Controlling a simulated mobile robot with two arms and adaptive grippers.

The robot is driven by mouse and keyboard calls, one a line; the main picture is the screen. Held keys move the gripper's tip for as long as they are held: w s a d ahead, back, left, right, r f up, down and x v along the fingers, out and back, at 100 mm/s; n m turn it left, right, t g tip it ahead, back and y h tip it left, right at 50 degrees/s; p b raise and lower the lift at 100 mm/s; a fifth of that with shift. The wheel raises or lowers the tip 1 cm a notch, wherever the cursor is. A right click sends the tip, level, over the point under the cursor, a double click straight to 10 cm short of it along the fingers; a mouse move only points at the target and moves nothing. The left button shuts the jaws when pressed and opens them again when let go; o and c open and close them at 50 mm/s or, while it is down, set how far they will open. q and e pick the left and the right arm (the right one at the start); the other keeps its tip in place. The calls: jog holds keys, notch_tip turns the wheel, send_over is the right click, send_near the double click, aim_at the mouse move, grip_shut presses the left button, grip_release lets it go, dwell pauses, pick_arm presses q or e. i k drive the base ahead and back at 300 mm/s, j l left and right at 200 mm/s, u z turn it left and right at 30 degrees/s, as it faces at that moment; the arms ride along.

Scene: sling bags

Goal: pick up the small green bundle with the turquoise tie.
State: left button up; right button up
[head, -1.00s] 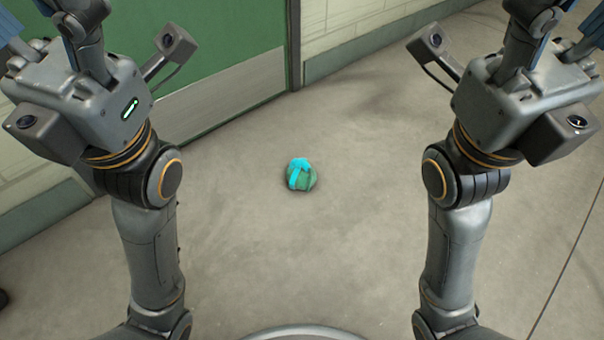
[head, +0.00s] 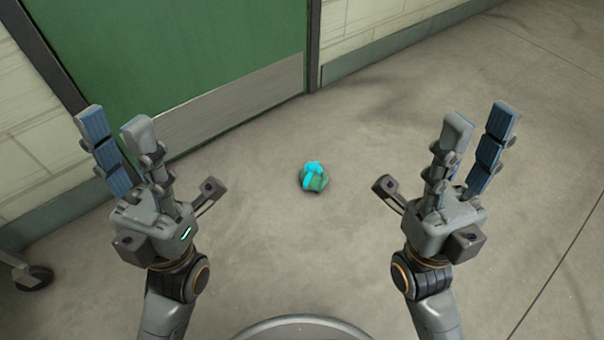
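The small green bundle (head: 316,184) with its bright turquoise tie (head: 312,168) lies on the grey floor, near the middle of the head view. My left gripper (head: 112,120) is raised at the left, its fingers pointing up and spread apart, with nothing between them. My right gripper (head: 478,122) is raised at the right in the same way, open and empty. Both grippers are well apart from the bundle, one on each side of it in the picture. Nothing covers the bundle.
A green door (head: 170,50) with a grey kick plate (head: 240,98) stands behind, in a pale block wall (head: 365,30). A caster wheel (head: 34,277) shows at the lower left edge. The floor around the bundle is clear.

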aim_at(313, 177)
jog(key=i+l+u, duration=0.25)
jog(key=u, duration=0.25)
jog(key=i+l+u, duration=0.15)
jog(key=l+u, duration=0.3)
jog(key=i+l, duration=0.15)
jog(key=l, duration=0.25)
jog(key=i+l+u, duration=0.15)
jog(key=l, duration=0.3)
jog(key=i+l, duration=0.15)
jog(key=l, duration=0.25)
jog(key=i+l+u, duration=0.15)
jog(key=l, duration=0.3)
